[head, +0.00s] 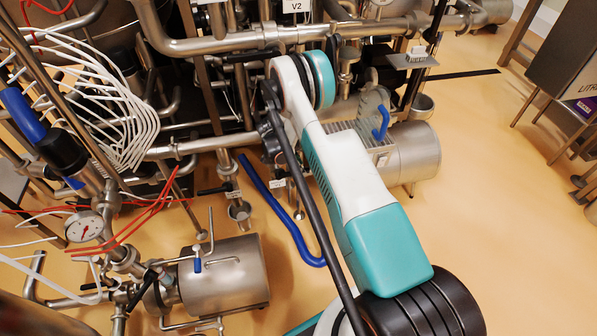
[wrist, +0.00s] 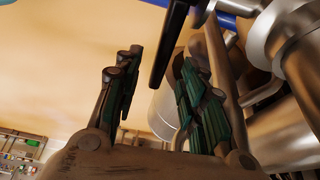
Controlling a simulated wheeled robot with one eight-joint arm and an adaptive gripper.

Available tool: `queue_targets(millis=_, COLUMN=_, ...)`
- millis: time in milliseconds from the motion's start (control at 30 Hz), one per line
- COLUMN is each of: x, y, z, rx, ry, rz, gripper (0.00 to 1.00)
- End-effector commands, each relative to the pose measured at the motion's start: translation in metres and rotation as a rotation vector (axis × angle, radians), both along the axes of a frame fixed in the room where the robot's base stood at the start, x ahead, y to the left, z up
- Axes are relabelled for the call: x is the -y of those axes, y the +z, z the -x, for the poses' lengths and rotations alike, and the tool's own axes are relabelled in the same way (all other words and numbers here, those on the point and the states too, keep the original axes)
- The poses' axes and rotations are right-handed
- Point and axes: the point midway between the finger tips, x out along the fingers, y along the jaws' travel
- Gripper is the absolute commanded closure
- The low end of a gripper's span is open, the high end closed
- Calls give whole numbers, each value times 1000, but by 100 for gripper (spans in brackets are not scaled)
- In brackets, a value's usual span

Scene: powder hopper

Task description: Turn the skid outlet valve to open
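In the wrist view my gripper (wrist: 156,66) is open, its two dark fingers with green pads spread apart. A black lever handle (wrist: 168,45) comes down from the top edge into the gap between them, closer to the right finger. I cannot tell whether it touches that finger. The handle runs up beside steel pipe fittings (wrist: 290,45) at the right. In the head view my gripper is not clearly seen behind my arm. Several black valve handles show there, one with a white tag (head: 213,190) left of my arm. I cannot tell which is the skid outlet valve.
A steel motor housing (head: 222,275) stands at lower left with a pressure gauge (head: 84,227) beside it. A blue hose (head: 285,215) lies on the floor. Dense pipework fills the back and left.

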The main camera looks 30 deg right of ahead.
Motion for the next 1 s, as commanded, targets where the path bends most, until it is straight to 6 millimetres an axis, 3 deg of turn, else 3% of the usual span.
queue_targets(millis=133, x=5, y=-12, z=1, rx=0, ry=0, rz=0, gripper=62)
queue_targets(millis=467, x=6, y=-14, z=2, rx=0, ry=0, rz=0, gripper=62)
queue_targets(millis=667, x=6, y=-14, z=2, rx=0, ry=0, rz=0, gripper=100)
queue_targets(millis=1000, x=5, y=-12, z=1, rx=-6, ry=1, rz=21, gripper=100)
